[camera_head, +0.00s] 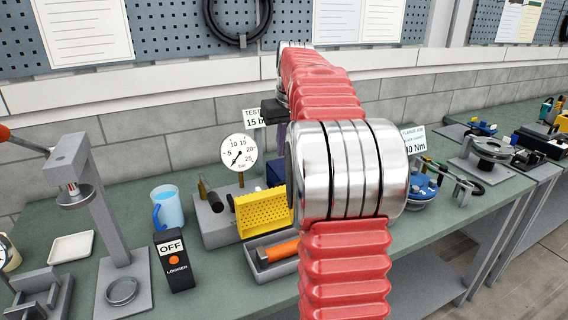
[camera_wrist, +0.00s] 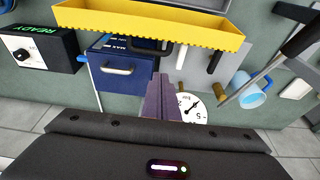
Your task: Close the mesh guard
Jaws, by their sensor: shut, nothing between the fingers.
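The mesh guard (camera_head: 264,212) is a yellow perforated panel on a grey fixture (camera_head: 213,222) on the bench, left of my arm. Its right end is hidden by my arm. In the wrist view the guard (camera_wrist: 150,22) spans the top of the picture as a yellow shell with its inner side showing. I cannot tell its hinge angle. My gripper (camera_wrist: 160,97) has purple fingers pressed together with nothing between them, apart from the guard. In the head view, the gripper's dark body and a bit of purple show behind my arm, above and beyond the guard.
A dial gauge (camera_head: 237,152) stands behind the guard, and a blue box (camera_wrist: 120,65) with a handle is close to my fingers. A grey tray with an orange-handled tool (camera_head: 278,251) sits in front. A blue mug (camera_head: 168,207) and a black logger (camera_head: 174,262) stand left.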

